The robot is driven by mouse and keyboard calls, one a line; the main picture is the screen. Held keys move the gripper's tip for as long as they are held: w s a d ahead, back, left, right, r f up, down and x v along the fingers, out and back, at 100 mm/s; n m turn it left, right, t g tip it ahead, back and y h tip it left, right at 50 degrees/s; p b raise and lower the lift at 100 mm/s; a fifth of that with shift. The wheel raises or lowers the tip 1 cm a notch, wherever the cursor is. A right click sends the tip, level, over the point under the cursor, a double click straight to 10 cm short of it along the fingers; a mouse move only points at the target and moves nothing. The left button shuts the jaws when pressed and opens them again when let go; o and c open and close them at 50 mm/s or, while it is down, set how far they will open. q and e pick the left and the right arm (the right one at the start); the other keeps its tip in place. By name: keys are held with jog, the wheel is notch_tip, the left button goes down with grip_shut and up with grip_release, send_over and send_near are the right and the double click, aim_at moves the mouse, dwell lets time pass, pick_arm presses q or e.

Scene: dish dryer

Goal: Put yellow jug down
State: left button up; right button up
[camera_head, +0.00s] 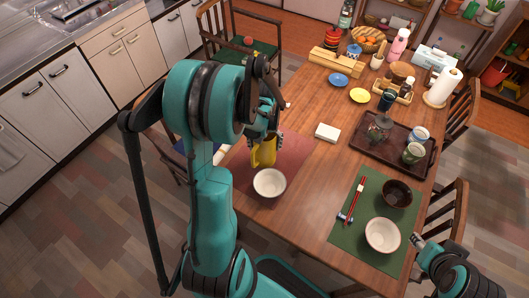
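The yellow jug (263,154) is over the far part of the red placemat (292,152), just behind a white bowl (269,183). My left gripper (265,136) is at the jug's top and appears shut on it; the arm partly hides the fingers. The jug looks upright. I cannot tell whether its base touches the mat. My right gripper (424,245) is low at the right, beyond the table's near right edge and away from the jug. Its fingers are too small to tell open from shut.
A brown tray (364,151) carries cups and a jar. A white box (327,132) lies mid-table. Bare wood (315,185) separates the placemats. Chairs surround the table.

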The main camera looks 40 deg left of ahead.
pick_arm(q)
notch_tip(320, 180, down, 3)
jog(key=shift+f+b, duration=0.2)
jog(key=shift+b, duration=0.4)
jog(key=shift+f, duration=0.15)
jog(key=o, duration=1.5)
